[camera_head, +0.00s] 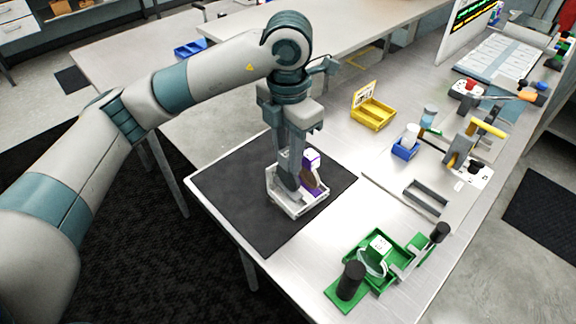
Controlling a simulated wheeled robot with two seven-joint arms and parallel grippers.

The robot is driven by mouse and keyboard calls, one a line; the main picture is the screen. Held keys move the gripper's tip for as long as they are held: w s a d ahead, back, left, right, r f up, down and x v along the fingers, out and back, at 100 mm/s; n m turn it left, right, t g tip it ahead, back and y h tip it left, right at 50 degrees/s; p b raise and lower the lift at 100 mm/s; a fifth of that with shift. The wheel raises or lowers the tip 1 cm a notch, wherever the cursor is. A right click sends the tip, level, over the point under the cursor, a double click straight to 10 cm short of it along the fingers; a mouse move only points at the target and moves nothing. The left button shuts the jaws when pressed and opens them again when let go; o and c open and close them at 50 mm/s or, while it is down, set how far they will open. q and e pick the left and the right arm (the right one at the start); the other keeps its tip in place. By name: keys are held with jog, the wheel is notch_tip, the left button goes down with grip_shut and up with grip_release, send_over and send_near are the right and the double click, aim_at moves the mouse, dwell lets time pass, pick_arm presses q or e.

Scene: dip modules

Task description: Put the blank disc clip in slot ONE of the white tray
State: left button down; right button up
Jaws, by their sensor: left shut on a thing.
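The white tray (300,211) sits on the dark mat near the table's left corner. My left gripper (290,190) points straight down into the tray and is shut. A purple piece with a plain white top (313,159) stands upright at its right side; I take it for the blank disc clip in its grip. The fingers hide much of the tray's inside, the slot labels and the clip's lower end, so I cannot tell which slot it is over or whether it touches the bottom. My right gripper is not in view.
The dark mat (232,190) is clear around the tray. A green holder (400,243) with a black cylinder (351,281) stands at the front right. A grey open tray (426,198), a blue bin (404,150) and a yellow box (374,113) lie further right and back.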

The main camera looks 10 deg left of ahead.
aim_at(288, 187)
pick_arm(q)
notch_tip(288, 187, down, 3)
jog(key=shift+f+p, duration=0.15)
jog(key=shift+p, duration=0.5)
jog(key=shift+f, duration=0.4)
jog(key=shift+f, duration=0.15)
jog(key=c, duration=1.4)
grip_release()
jog(key=shift+r, duration=0.2)
